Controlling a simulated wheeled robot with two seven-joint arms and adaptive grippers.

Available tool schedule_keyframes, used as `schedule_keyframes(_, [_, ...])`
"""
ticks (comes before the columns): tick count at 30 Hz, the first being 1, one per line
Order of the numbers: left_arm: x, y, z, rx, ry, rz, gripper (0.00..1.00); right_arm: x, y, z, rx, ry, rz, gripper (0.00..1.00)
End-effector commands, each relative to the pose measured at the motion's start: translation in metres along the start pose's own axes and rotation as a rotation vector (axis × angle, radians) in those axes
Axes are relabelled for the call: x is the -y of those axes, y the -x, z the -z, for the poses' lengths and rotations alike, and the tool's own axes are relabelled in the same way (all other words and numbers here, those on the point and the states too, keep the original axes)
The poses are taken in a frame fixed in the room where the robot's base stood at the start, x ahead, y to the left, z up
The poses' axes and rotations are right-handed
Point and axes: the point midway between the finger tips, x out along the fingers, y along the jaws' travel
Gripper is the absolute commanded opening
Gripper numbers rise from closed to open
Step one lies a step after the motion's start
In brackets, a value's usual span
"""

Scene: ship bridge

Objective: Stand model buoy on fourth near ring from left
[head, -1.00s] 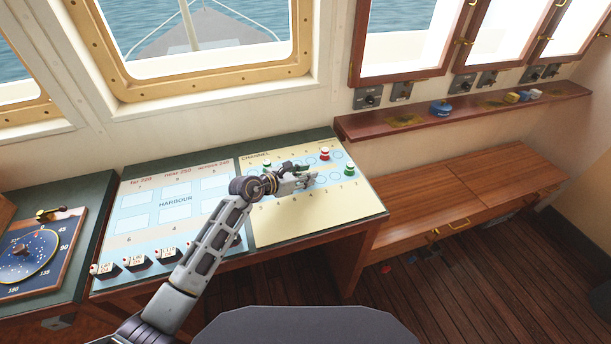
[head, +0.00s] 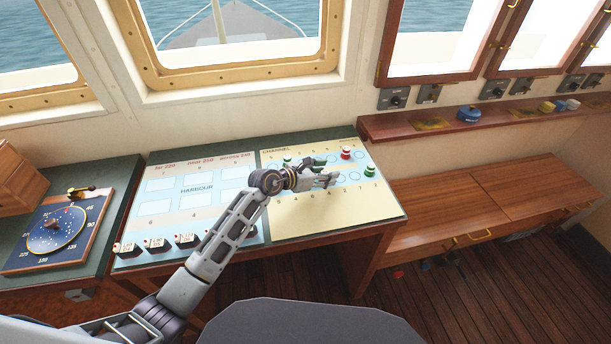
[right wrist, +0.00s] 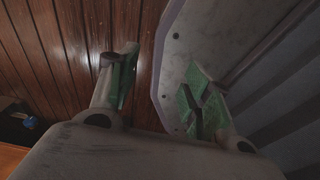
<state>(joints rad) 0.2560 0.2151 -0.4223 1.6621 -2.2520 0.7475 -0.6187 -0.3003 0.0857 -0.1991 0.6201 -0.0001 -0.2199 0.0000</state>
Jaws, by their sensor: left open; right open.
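The CHANNEL chart (head: 290,215) is a pale yellow and blue sheet on the sloping desk, with rows of small rings. A red-and-white model buoy (head: 346,153) stands in the far row. A green-and-white model buoy (head: 370,170) stands near the chart's right side. Another green one (head: 287,161) stands behind my left wrist, partly hidden. My left gripper (head: 332,180) is open just over the near row, left of the right-hand green buoy, and hides some near rings. My right gripper (right wrist: 155,95) is open and empty above the wooden floor.
The HARBOUR chart (head: 195,208) lies to the left, with several small black-and-white blocks along its front edge. A compass board (head: 52,235) is farther left. A wooden shelf (head: 545,110) holds a blue object (head: 468,114). A wooden bench (head: 440,210) stands to the right.

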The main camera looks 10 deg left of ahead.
Motion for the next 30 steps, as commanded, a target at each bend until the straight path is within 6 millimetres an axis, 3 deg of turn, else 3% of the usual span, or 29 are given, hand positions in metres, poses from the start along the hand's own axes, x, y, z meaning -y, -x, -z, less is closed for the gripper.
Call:
schedule_keyframes(17, [0.000,0.056,0.002,-0.003,0.000,0.000,0.49,0.011,-0.003,0.002,-0.002,-0.004,0.011,0.49])
schedule_keyframes(30, [-0.001,0.103,0.002,-0.003,-0.001,-0.001,0.49,-0.004,-0.007,0.000,0.000,0.002,-0.004,0.49])
